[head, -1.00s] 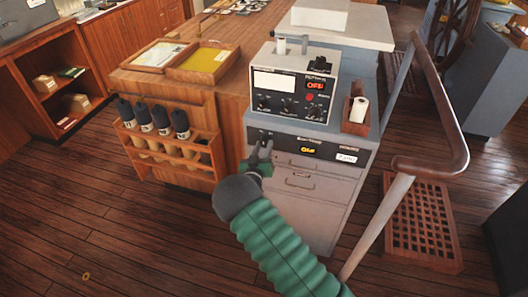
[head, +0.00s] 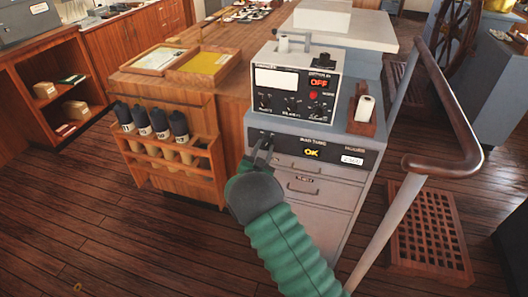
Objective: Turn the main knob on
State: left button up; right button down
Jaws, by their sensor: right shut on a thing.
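My right gripper (head: 263,151) reaches up from the bottom of the head view on a green ribbed arm. Its fingers are at the left end of the dark panel (head: 335,148) on the front of the grey cabinet. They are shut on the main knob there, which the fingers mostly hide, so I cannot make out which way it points. The panel shows a yellow "OK" and a white number display. Above it stands the instrument box (head: 329,86), with a lit orange "OFF", a red button and several small knobs. My left gripper is not in view.
Grey drawers (head: 312,190) are below the panel. A handrail (head: 462,162) curves at the right, over a wooden grate (head: 430,235). A wooden rack (head: 170,145) with several dark-capped cylinders is at the left.

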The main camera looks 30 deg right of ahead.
dwell(0.4)
jog(key=c, duration=1)
grip_release()
jog(key=shift+a, duration=0.1)
jog(key=shift+c, duration=0.2)
jog(key=shift+s, duration=0.1)
jog(key=v, duration=1.6)
jog(key=shift+s+a, duration=0.2)
jog(key=shift+a, duration=0.15)
